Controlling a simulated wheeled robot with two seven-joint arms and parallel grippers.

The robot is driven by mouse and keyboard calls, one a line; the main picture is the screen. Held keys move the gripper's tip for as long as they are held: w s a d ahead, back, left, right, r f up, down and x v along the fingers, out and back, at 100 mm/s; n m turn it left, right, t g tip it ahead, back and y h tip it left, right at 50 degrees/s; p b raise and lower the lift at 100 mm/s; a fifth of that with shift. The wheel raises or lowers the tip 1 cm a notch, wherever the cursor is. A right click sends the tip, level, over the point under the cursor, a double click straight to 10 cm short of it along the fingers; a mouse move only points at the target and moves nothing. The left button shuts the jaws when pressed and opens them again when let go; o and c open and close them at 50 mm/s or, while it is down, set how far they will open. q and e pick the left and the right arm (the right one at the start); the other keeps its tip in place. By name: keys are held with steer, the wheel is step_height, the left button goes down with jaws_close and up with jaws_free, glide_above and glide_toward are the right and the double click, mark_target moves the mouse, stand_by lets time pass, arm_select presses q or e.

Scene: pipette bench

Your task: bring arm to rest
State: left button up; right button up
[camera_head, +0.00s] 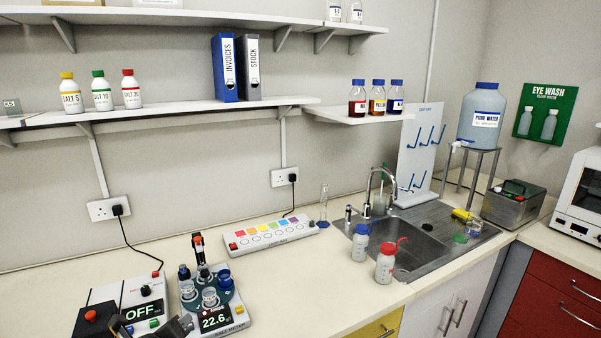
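A dark gripper, which I take to be my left gripper (176,328), shows only in part at the bottom edge, in front of the salt meter (236,325) and the device reading OFF (103,295). Most of it is cut off, so I cannot tell whether its fingers are open or shut, or whether it touches anything. My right gripper is not in view.
A light strip with coloured squares (268,235) lies along the wall. A blue-capped bottle (360,243) and a red-capped wash bottle (385,264) stand by the sink (420,240). Shelves (160,108) overhang the bench. The front middle of the counter (310,290) is clear.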

arm_select(q)
steer(key=s+d+f+n+g, duration=0.1)
steer(key=s+f+n+g, duration=0.3)
steer(key=s+n, duration=0.55)
steer(key=s+d+f+n+g, duration=0.1)
steer(key=s+d+f+n, duration=0.1)
steer(key=s+f+n, duration=0.7)
steer(key=s+d+f+n+g, duration=0.1)
steer(key=s+f+n+g, duration=0.2)
steer(key=s+n, duration=0.65)
steer(key=s+f+m+g+b, duration=0.1)
steer(key=s+f+m+b, duration=0.2)
steer(key=f, duration=2.4)
steer(key=s+a+f+g+b, duration=0.1)
steer(key=s+a+f+b, duration=0.1)
steer(key=s+f, duration=1.5)
step_height(320, 180, down, 4)
steer(key=shift+s+a+r+n+g+b, duration=0.1)
steer(key=shift+s+a+n+g+b, duration=0.25)
steer(key=shift+b, duration=0.35)
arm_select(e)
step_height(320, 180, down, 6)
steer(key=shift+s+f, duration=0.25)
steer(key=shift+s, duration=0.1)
